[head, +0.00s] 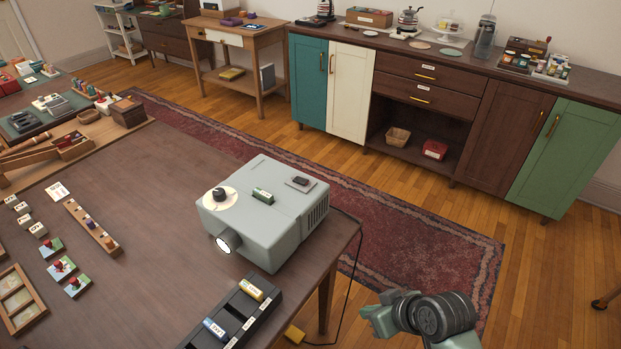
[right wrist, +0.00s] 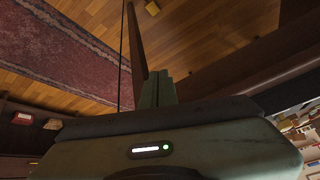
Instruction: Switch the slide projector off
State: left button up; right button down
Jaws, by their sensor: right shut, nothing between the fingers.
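The slide projector (head: 280,235) is a pale grey-green box on the near right part of the dark wooden table. Its lens (head: 227,241) faces the lower left and looks bright white. The panel's switch position is too small to tell. My right gripper (head: 369,313) is off the table's right edge, apart from the projector. Its closed, empty fingers show in the right wrist view (right wrist: 157,88). My left gripper is out of view.
A black slide rack (head: 237,314) lies in front of the projector. A black cord (head: 350,275) hangs at the table's right side. Wooden trays and small cards cover the table's left. A red rug (head: 420,245) and cabinets (head: 425,75) lie beyond.

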jog(key=w+a+r+n+t+y, duration=0.1)
jog(key=w+a+r+n+y, duration=0.1)
jog(key=w+r, duration=0.9)
jog(key=w+a+r+n+t+y, duration=0.1)
jog(key=w+a+r+n+y, duration=0.2)
jog(key=w+r, duration=0.8)
jog(key=shift+a+r+t+y, duration=0.3)
jog(key=shift+r+t+y, duration=0.1)
jog(key=shift+r+y, duration=0.6)
jog(key=p, duration=0.1)
send_over(311, 187)
jog(key=f, duration=0.3)
jog(key=shift+a+f, duration=0.25)
notch_tip(311, 187, down, 3)
jog(key=shift+r+p, duration=0.15)
jog(key=shift+p, duration=0.25)
jog(key=shift+d+f, duration=0.2)
jog(key=shift+f, duration=0.65)
